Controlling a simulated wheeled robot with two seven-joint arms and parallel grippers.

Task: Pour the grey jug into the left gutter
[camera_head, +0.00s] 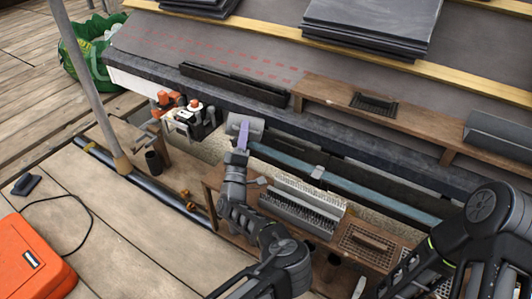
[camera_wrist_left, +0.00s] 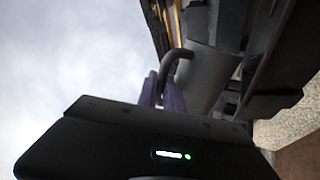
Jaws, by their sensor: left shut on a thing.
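The grey jug (camera_head: 246,125) is in the head view, lying well over on its side at the left end of a long blue-grey gutter channel (camera_head: 345,183). My left gripper (camera_head: 243,139) has purple fingers and is shut on the jug's handle. In the left wrist view the fingers (camera_wrist_left: 162,93) close on the curved handle (camera_wrist_left: 178,62), with the jug's grey body (camera_wrist_left: 207,76) to its right. The jug's mouth and any liquid leaving it cannot be made out. My right arm shows at the lower right, but its gripper is not visible.
A black and white tool with orange parts (camera_head: 186,118) stands left of the jug. A brush-like block (camera_head: 300,205) and a wooden ledge (camera_head: 400,120) are near the gutter. Dark slates (camera_head: 370,25) are stacked on the roof. An orange case (camera_head: 32,262) lies on the decking.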

